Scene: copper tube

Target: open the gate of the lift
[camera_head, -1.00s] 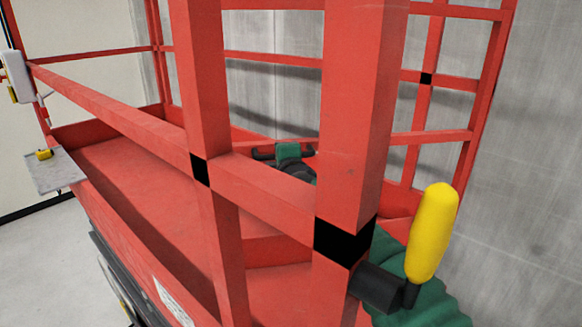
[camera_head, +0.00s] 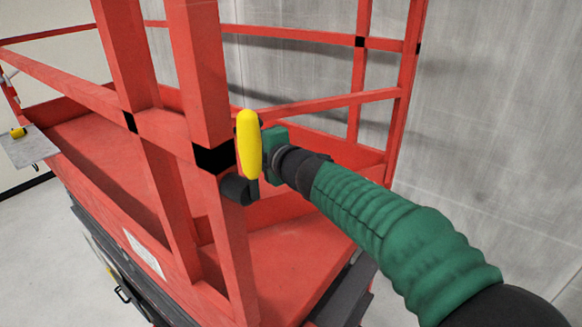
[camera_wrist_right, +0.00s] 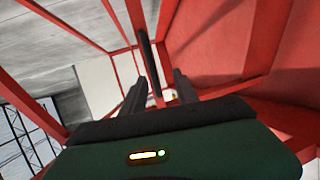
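The red gate frame of the lift (camera_head: 205,80) stands upright in the head view, with black bands on its posts. A yellow handle (camera_head: 249,145) stands upright on a black mount at the side of the near post. My right gripper (camera_head: 272,141), on the green-sleeved arm, is just right of the handle and partly hidden behind it. Whether it touches the handle cannot be told. In the right wrist view, the gripper's two dark fingers (camera_wrist_right: 158,90) are spread apart, with nothing clearly held between them. My left gripper is not in view.
The lift's red rails and floor (camera_head: 300,255) extend behind the gate. A small grey shelf (camera_head: 30,146) with a yellow item sits at the far left. A bare concrete wall (camera_head: 500,110) stands at the right.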

